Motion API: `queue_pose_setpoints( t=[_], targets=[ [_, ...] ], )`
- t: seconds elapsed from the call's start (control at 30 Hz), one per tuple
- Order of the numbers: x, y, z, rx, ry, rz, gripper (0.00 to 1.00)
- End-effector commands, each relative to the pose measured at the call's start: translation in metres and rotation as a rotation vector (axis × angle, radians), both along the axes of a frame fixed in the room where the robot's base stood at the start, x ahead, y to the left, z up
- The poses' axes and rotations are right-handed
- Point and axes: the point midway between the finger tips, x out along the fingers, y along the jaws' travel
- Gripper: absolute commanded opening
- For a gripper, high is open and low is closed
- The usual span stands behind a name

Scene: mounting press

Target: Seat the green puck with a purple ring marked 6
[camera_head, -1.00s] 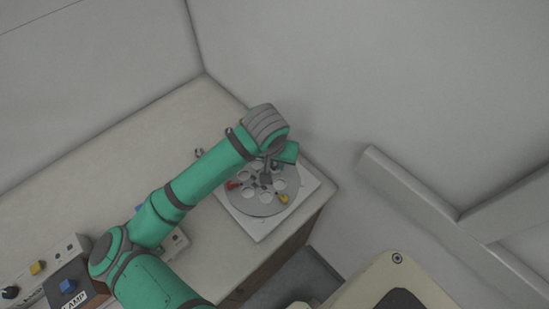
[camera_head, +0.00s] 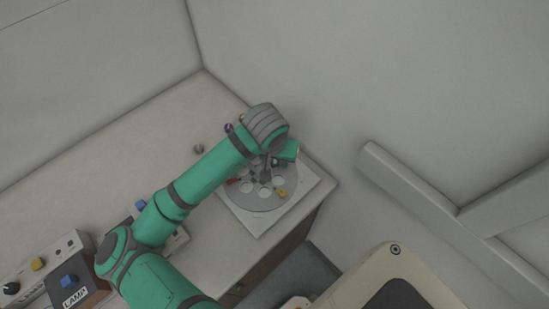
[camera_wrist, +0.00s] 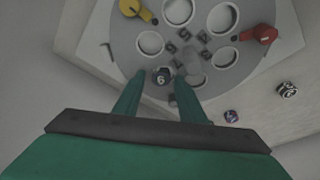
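Whether the puck sits down in a hole cannot be told. In the head view my gripper (camera_head: 268,168) is over the plate (camera_head: 258,205), and the puck is hidden there.
A yellow lever (camera_wrist: 140,10) and a red lever (camera_wrist: 258,35) sit at the plate's edge. Two loose pucks lie off the plate, a purplish one (camera_wrist: 231,116) and a black one (camera_wrist: 287,89). Control boxes, one labelled LAMP (camera_head: 72,295), stand at the bench's lower left.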

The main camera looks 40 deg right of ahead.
Motion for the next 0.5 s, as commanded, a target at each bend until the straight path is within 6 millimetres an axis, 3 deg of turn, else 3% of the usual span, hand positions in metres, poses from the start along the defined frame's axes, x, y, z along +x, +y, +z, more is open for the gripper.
queue_pose_setpoints(
  t=[0.1, 0.23, 0.5],
  targets=[
    [0.000, 0.003, -0.004, 0.015, 0.007, 0.006, 0.44],
    [-0.001, 0.005, 0.005, 0.012, 0.005, 0.006, 0.44],
    [-0.009, 0.013, 0.053, 0.004, 0.000, 0.001, 0.44]
  ],
)
